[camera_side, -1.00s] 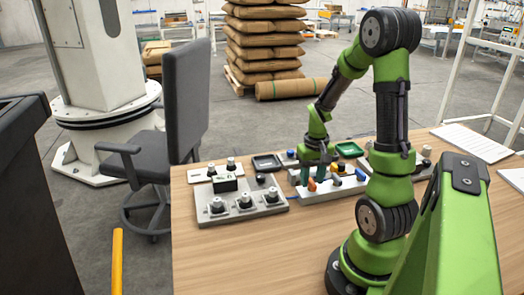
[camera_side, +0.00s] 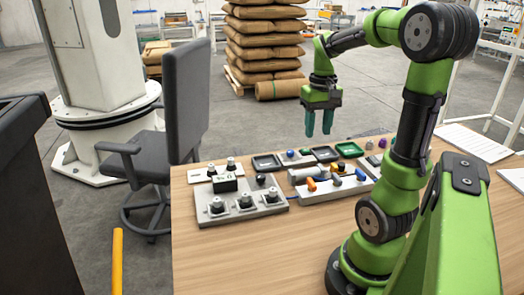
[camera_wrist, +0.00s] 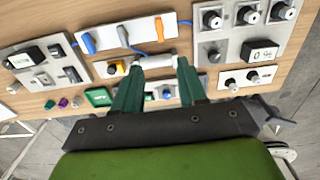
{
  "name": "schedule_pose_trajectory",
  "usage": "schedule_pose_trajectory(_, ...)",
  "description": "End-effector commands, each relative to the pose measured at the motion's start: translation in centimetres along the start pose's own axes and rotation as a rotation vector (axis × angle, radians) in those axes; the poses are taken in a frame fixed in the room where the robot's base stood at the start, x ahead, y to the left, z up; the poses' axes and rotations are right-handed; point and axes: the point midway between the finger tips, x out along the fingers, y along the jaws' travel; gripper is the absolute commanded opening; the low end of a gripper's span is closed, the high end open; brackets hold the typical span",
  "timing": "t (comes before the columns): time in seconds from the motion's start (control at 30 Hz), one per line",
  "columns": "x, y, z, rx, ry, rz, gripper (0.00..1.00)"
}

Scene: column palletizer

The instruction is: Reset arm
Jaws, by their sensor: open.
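My gripper (camera_side: 319,122) is raised well above the back part of the wooden table (camera_side: 225,258) in the side view. Its two teal fingers point down, apart, with nothing between them. In the wrist view my gripper (camera_wrist: 158,68) also shows open, its fingers spread over the panels below. A white panel (camera_side: 318,193) with an orange part and a grey cylinder lies on the table under and in front of it. My arm is bent up and back over the table's right side.
A grey panel with several knobs (camera_side: 240,211) lies at the table's left. An office chair (camera_side: 187,105) is left of the table. Stacked sacks (camera_side: 262,50) stand behind.

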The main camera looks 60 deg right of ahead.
Motion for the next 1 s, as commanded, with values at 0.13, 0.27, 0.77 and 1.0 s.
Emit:
schedule_pose_trajectory(0.13,0.0,0.0,0.0,0.000,0.000,0.000,0.41)
schedule_pose_trajectory(0.27,0.0,0.0,-0.1,0.006,0.002,0.001,0.41)
schedule_pose_trajectory(0.77,-1.0,-15.6,9.1,-0.171,0.368,-0.329,0.41)
schedule_pose_trajectory(1.0,-2.2,-19.4,15.3,-0.371,0.436,-0.476,0.41)
